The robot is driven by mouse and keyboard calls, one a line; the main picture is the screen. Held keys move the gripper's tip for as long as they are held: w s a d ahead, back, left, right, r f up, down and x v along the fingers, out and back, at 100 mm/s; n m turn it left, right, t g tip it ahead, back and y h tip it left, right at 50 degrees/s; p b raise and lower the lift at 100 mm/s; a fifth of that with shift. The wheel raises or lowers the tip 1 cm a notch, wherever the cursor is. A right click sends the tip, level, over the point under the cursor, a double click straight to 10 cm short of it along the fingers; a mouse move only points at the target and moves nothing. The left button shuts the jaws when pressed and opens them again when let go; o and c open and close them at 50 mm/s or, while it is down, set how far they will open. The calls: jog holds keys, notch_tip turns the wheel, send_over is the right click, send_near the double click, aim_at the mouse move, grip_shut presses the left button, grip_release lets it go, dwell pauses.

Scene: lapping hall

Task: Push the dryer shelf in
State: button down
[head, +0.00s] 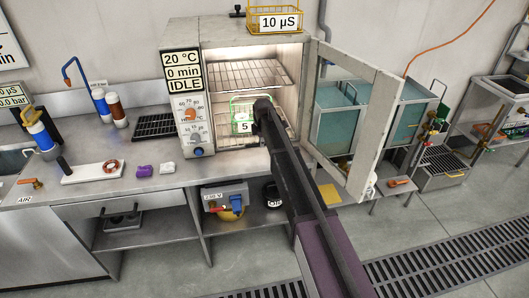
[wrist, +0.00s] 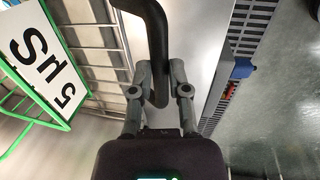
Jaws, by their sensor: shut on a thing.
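The dryer (head: 222,32) stands on the bench with its glass door (head: 381,128) swung open to the right. A wire shelf (head: 247,73) is in its upper part. Lower down, a green-framed basket (head: 236,103) with a "5 µS" label is in the dryer opening. My gripper (head: 262,108) is at the lower opening beside the basket. In the wrist view my gripper (wrist: 160,75) is shut on a black bent handle (wrist: 152,18). Wire bars of a shelf (wrist: 110,43) run to the left of the handle. The handle's joint to the shelf is not clear.
The open door stands close to the right of my arm. A yellow basket labelled "10 µS" (head: 288,20) is on the dryer top. Purple (head: 145,171) and white (head: 167,168) small items lie on the bench at left. Tanks (head: 352,120) stand behind the door.

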jog(key=w+a, duration=0.1)
jog(key=w, duration=0.3)
jog(key=w+a, duration=0.1)
jog(key=w, duration=0.3)
jog(key=w+a, duration=0.1)
jog(key=w, duration=0.4)
jog(key=shift+a, duration=0.35)
jog(key=c, duration=0.6)
grip_release()
jog(key=shift+s, duration=0.2)
jog(key=s+d, duration=0.3)
jog(key=s, duration=0.9)
jog(key=s+d, duration=0.4)
jog(key=s, duration=0.8)
notch_tip(320, 180, up, 13)
jog(key=s+p, duration=0.1)
jog(key=p, duration=1.2)
jog(key=shift+s+d, duration=0.25)
jog(key=shift+s, duration=0.15)
